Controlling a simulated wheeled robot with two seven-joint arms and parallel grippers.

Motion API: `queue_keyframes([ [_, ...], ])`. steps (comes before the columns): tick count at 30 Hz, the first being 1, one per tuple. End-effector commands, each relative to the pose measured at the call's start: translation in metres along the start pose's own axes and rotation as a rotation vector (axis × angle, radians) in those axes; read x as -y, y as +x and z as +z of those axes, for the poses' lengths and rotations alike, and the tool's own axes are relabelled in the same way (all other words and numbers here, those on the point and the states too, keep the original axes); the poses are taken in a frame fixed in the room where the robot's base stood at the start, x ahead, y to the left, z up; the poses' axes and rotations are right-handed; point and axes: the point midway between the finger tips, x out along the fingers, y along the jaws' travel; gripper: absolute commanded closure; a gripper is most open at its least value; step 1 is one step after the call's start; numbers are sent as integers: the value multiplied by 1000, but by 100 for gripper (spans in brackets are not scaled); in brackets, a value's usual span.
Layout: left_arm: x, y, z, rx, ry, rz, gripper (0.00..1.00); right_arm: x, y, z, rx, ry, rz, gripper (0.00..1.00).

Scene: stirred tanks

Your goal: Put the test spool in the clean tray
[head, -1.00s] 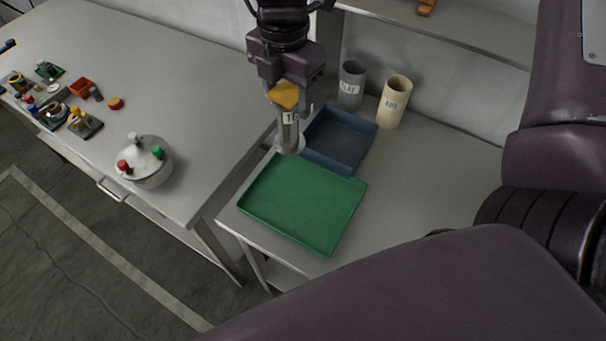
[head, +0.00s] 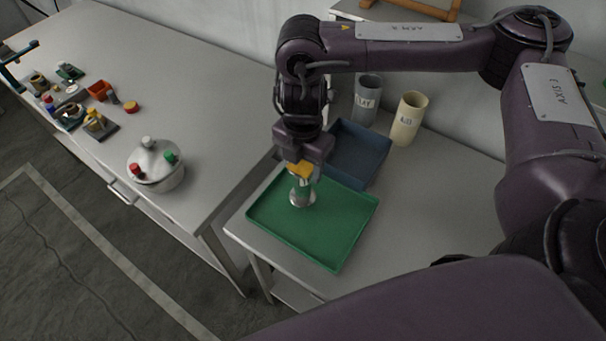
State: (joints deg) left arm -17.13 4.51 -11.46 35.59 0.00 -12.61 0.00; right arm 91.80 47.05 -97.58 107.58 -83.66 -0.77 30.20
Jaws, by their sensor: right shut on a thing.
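The test spool (head: 302,197) is a silvery metal piece with a wide round flange at its lower end. It is upright, over the upper left part of the green tray (head: 335,264). I cannot tell whether its flange touches the tray floor. My right gripper (head: 301,171), with orange-yellow fingers, points down and is shut on the spool's upper part, hiding it. A blue-grey tray (head: 365,155) lies directly behind the green one and looks empty. I see no label saying which tray is the clean one. My left gripper is not in view.
A grey cup (head: 367,98) and a cream cup (head: 408,119) stand behind the trays. A round metal vessel (head: 155,172) with coloured caps stands on the left bench (head: 190,90), with several small parts farther left. The table right of the trays is clear.

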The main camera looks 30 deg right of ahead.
Motion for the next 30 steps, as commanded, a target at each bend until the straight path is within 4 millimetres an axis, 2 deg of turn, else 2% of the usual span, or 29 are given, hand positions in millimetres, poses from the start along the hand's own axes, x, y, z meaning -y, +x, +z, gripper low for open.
queue_keyframes([
  [9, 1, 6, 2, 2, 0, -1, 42, 0, 35, 0, -1, 1, -1, 87],
  [22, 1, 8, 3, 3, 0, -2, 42, 0, 41, 0, 0, 1, 0, 87],
  [23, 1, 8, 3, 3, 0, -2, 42, 0, 41, 0, 0, 1, 0, 43],
  [27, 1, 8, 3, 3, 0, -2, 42, 0, 40, 0, 0, 1, 0, 24],
  [30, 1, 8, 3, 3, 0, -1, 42, 0, 40, 0, 0, 1, 0, 24],
])
